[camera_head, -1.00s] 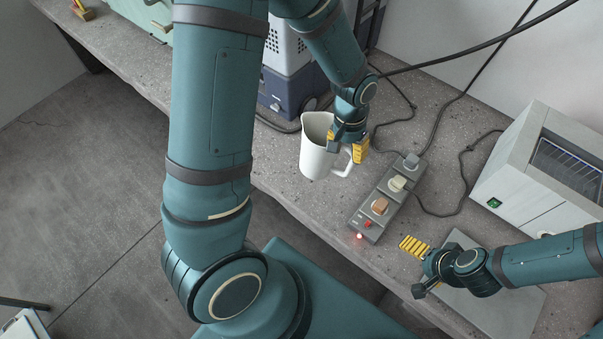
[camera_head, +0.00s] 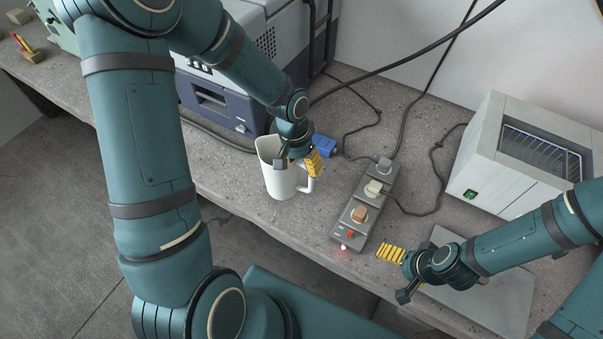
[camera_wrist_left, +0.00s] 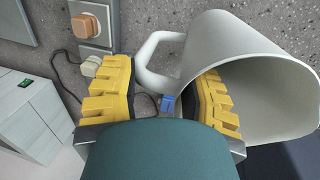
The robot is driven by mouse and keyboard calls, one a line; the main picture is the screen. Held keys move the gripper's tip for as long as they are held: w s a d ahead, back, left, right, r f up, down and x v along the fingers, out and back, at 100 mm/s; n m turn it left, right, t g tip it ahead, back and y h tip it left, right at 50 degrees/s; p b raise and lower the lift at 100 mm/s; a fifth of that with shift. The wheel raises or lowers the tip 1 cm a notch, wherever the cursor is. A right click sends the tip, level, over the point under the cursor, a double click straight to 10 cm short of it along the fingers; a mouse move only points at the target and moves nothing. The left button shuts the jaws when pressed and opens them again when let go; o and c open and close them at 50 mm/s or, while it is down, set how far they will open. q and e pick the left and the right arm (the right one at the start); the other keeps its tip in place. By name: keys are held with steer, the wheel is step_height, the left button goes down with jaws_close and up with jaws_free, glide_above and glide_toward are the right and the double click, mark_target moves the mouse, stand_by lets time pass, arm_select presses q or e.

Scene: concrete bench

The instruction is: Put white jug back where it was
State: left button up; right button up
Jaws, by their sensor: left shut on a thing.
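The white jug (camera_head: 281,181) is upright at the front part of the bench, left of the power strip, its handle on the right. I cannot tell whether the jug's base touches the bench.
The power strip (camera_head: 345,228) with several plugs lies right of the jug. A small blue object (camera_head: 325,145) lies just behind it. A grey-blue case (camera_head: 215,105) stands at the back left, a grey box (camera_head: 490,160) at the right. Cables cross the bench (camera_head: 235,205).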

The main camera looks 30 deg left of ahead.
mark_target(303, 187)
arm_select(q)
step_height(303, 187, down, 4)
steer(key=shift+r+b, duration=0.2)
steer(key=shift+b, duration=0.15)
arm_select(e)
steer(key=shift+s+f, duration=0.1)
steer(key=shift+f, duration=0.3)
arm_select(q)
steer(key=shift+r, duration=0.1)
steer(key=o, duration=1.2)
steer(key=shift+f, duration=0.2)
arm_select(e)
steer(key=shift+f, duration=0.1)
steer(key=shift+s, duration=0.1)
arm_select(q)
steer(key=shift+r, duration=0.1)
